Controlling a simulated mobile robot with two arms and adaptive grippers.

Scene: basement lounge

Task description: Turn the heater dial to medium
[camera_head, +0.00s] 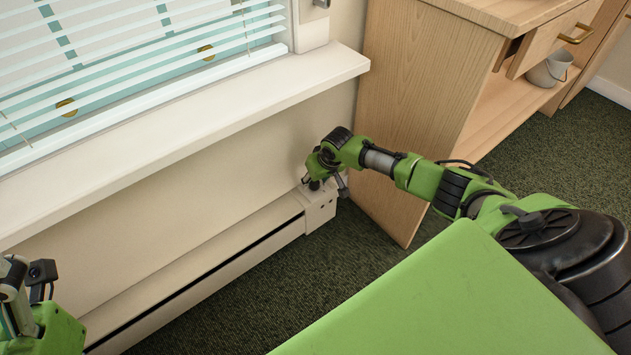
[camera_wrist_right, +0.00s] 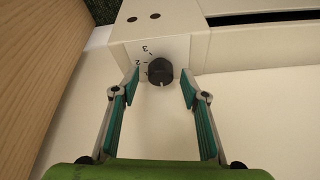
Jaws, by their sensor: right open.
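The heater (camera_head: 205,265) is a long cream baseboard unit low along the wall under the window sill. Its black round dial (camera_wrist_right: 160,70) is on the end cap in the right wrist view, with the numbers 3 and 2 printed beside it and a light pointer mark on the knob's lower edge. The gripper hides the dial in the head view. My right gripper (camera_head: 328,183) is over the heater's right end. In the right wrist view its open teal-padded fingers (camera_wrist_right: 158,90) stand on either side of the dial, with gaps. My left gripper (camera_head: 28,285) is partly visible at the lower left; its fingers are unclear.
A wooden cabinet (camera_head: 415,85) stands close to the right of the heater's end, with a drawer (camera_head: 555,40) pulled out and a small bucket (camera_head: 549,70) on its shelf. The window sill (camera_head: 180,125) juts out above the heater. Dark green carpet (camera_head: 270,290) is clear in front.

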